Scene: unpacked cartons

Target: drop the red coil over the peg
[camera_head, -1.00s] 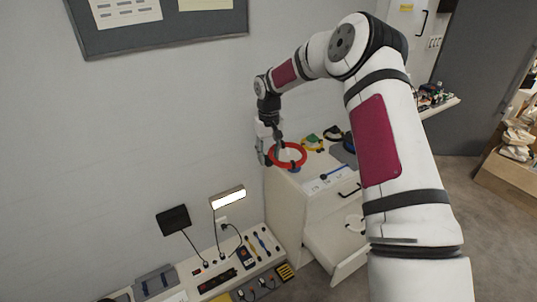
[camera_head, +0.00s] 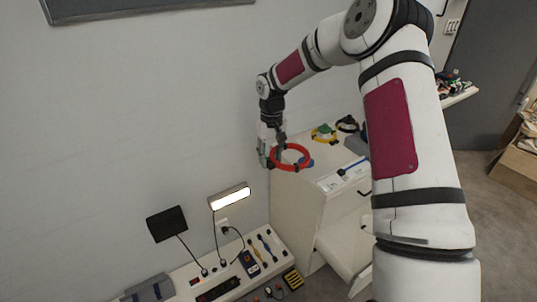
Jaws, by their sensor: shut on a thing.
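The red coil (camera_head: 308,156) is a ring held at its left side by my gripper (camera_head: 280,158), over the left part of the white cabinet top (camera_head: 313,178). My gripper points down and is shut on the coil's rim. Something blue (camera_head: 307,164) shows at the coil's lower right; I cannot tell whether it is part of a stand or another coil. I cannot make out a peg clearly. The small gap between coil and cabinet top cannot be judged.
A yellow coil with green (camera_head: 323,134) and a black coil (camera_head: 347,124) lie further back on the cabinet. A blue-and-dark rod (camera_head: 352,167) lies near its front edge. An open drawer (camera_head: 345,245) juts out below.

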